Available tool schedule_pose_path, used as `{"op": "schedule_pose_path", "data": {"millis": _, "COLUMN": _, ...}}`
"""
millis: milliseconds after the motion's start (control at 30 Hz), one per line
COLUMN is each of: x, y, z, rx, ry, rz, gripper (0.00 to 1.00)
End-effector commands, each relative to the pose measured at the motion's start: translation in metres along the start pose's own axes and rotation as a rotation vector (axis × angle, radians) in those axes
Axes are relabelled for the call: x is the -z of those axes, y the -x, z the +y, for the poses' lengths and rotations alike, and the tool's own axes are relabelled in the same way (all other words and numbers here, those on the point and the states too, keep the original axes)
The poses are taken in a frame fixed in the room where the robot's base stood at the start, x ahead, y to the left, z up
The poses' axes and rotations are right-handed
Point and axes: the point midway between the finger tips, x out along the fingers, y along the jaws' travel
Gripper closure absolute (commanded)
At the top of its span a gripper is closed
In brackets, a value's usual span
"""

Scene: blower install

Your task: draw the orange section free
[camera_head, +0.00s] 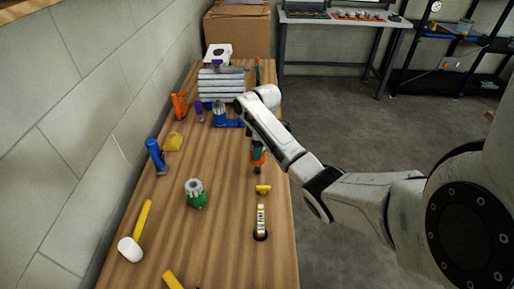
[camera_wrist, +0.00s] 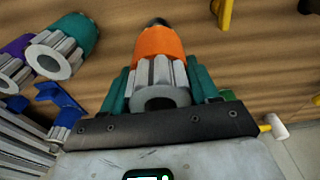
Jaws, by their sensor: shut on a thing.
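The orange section (camera_wrist: 158,42) is a rounded orange body with a grey ribbed end that has a dark round opening, and a dark tip at its far end. It fills the middle of the wrist view. My gripper (camera_wrist: 160,78) has a teal finger on each side of it and is shut on it. In the head view the orange section (camera_head: 259,155) is a small patch below my wrist, near the table's right edge, partly hidden by my gripper (camera_head: 257,147). I cannot tell whether its dark tip is joined to anything.
A teal ribbed piece (camera_wrist: 75,38) lies left in the wrist view. On the wooden table (camera_head: 226,240) are a green ribbed piece (camera_head: 195,194), a blue ribbed piece (camera_head: 220,120), a mallet (camera_head: 131,249), a yellow piece (camera_head: 263,189) and grey pipes (camera_head: 215,88). The table's middle is fairly clear.

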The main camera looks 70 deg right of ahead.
Motion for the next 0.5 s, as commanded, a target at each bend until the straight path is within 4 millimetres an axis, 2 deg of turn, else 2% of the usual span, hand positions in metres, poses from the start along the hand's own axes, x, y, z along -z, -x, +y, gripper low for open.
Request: {"op": "schedule_pose_path", "data": {"millis": 500, "x": 0.002, "y": 0.02, "z": 0.001, "rx": -0.002, "ry": 0.0, "rz": 0.0, "gripper": 0.77}}
